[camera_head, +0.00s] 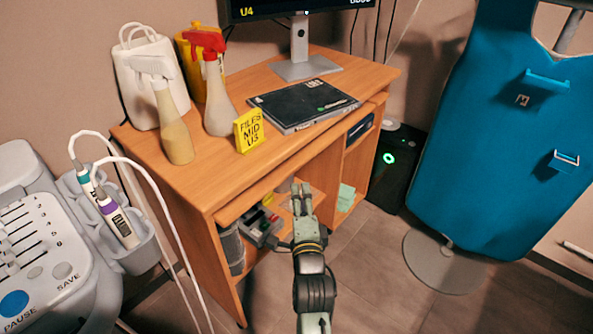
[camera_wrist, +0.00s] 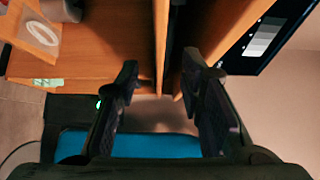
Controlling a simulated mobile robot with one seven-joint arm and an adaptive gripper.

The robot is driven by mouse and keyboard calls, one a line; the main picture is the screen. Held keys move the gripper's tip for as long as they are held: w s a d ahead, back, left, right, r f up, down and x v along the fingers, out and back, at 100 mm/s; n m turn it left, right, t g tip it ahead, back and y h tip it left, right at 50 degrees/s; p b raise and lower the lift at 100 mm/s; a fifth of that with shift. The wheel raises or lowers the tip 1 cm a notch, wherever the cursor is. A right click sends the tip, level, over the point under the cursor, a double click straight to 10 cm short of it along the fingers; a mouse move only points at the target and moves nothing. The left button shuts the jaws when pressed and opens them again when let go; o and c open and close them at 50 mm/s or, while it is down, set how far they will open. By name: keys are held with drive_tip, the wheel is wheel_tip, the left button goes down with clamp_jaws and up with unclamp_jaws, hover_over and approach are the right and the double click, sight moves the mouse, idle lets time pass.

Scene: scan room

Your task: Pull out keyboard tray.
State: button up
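The keyboard tray (camera_head: 265,187) is a thin wooden board just under the desktop. Its front edge runs along the front of the wooden desk (camera_head: 205,160), close beneath the top. My gripper (camera_head: 302,190) is in front of the desk, with its fingers pointing toward it. In the wrist view my gripper (camera_wrist: 163,92) is open, with a clear gap between the two dark fingers. The tray's edge (camera_wrist: 160,45) shows as a narrow wooden strip beyond that gap, between the fingertips. I cannot tell whether either finger touches it.
On the desktop are spray bottles (camera_head: 215,105), a yellow sign (camera_head: 249,130), a black folder (camera_head: 300,103) and a monitor stand (camera_head: 300,62). A blue panel (camera_head: 490,150) stands right. A grey console (camera_head: 45,250) stands left.

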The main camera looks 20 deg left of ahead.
sight(296, 170)
drive_tip(key=p+x, duration=0.1)
drive_tip(key=x, duration=0.9)
drive_tip(key=shift+w+a, duration=0.2)
drive_tip(key=shift+w, duration=0.05)
drive_tip(key=shift+c, duration=0.4)
clamp_jaws()
